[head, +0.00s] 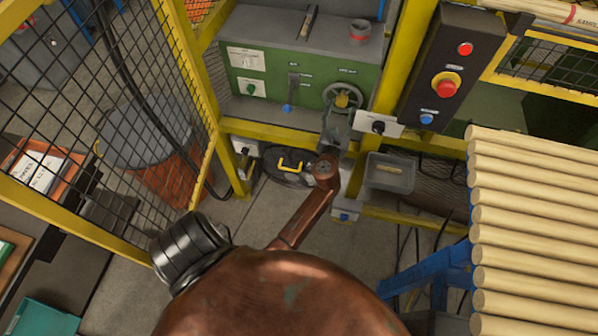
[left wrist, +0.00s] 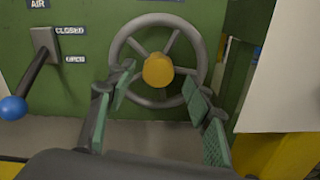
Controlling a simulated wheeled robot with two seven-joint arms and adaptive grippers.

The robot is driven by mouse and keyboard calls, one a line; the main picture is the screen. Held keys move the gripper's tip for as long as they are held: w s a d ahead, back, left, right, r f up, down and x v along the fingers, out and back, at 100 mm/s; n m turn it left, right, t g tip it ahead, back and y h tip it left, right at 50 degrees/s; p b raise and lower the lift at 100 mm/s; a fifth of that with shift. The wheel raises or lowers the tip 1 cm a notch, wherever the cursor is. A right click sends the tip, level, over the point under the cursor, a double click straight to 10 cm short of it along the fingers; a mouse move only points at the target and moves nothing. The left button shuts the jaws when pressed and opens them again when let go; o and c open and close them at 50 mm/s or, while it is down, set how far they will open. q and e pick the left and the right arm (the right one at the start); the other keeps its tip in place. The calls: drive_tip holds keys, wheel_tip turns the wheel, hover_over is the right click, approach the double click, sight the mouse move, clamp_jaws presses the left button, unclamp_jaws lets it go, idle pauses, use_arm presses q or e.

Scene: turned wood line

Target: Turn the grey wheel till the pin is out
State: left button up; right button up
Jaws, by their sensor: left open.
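The grey wheel (left wrist: 120,47) with its yellow hub (left wrist: 158,70) is mounted on the green machine front, facing me in the left wrist view. In the head view the wheel (head: 342,99) is small and partly covered by my gripper. My left gripper (left wrist: 160,88) is open. Its green-padded fingers stand left and right of the wheel's lower half, with nothing held between them. I cannot tell whether the pads touch the rim. It also shows in the head view (head: 336,122), just below the wheel. I cannot make out the pin. My right gripper is not in view.
Left of the wheel is an air lever with a blue knob (left wrist: 12,108), beside closed and open labels. A white plate (head: 380,127) and yellow post stand close on the right. A control box (head: 453,70) with red buttons and stacked wood rods (head: 530,230) are further right.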

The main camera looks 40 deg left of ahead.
use_arm(q)
drive_tip(key=s+a+f+n+g, duration=0.1)
drive_tip(key=s+f+n, duration=0.1)
drive_tip(key=s, duration=0.1)
drive_tip(key=s+a+f+n+g, duration=0.1)
drive_tip(key=s+f+n, duration=0.1)
drive_tip(key=s+n, duration=0.1)
drive_tip(key=s+a+f+n, duration=0.1)
drive_tip(key=s+n, duration=0.1)
drive_tip(key=s, duration=0.1)
drive_tip(key=shift+s+a+f+n+g+y, duration=0.15)
drive_tip(key=shift+f+n+g+y, duration=0.15)
drive_tip(key=shift+f+n+g, duration=0.1)
drive_tip(key=s+f+n, duration=0.2)
drive_tip(key=s+a+f+n+g, duration=0.1)
drive_tip(key=s+f+n, duration=0.1)
drive_tip(key=s+a+f+n+g+h, duration=0.1)
drive_tip(key=s+f+n, duration=0.1)
drive_tip(key=shift+s+f+n, duration=0.25)
drive_tip(key=shift+s+n, duration=0.05)
drive_tip(key=shift+s, duration=0.05)
drive_tip(key=s+d+f+n+g+h+p, duration=0.1)
drive_tip(key=d+f+h, duration=0.1)
drive_tip(key=f, duration=0.9)
drive_tip(key=shift+s+d+f+n+g, duration=0.25)
drive_tip(key=shift+d+f+n+g, duration=0.1)
drive_tip(key=shift+d, duration=0.3)
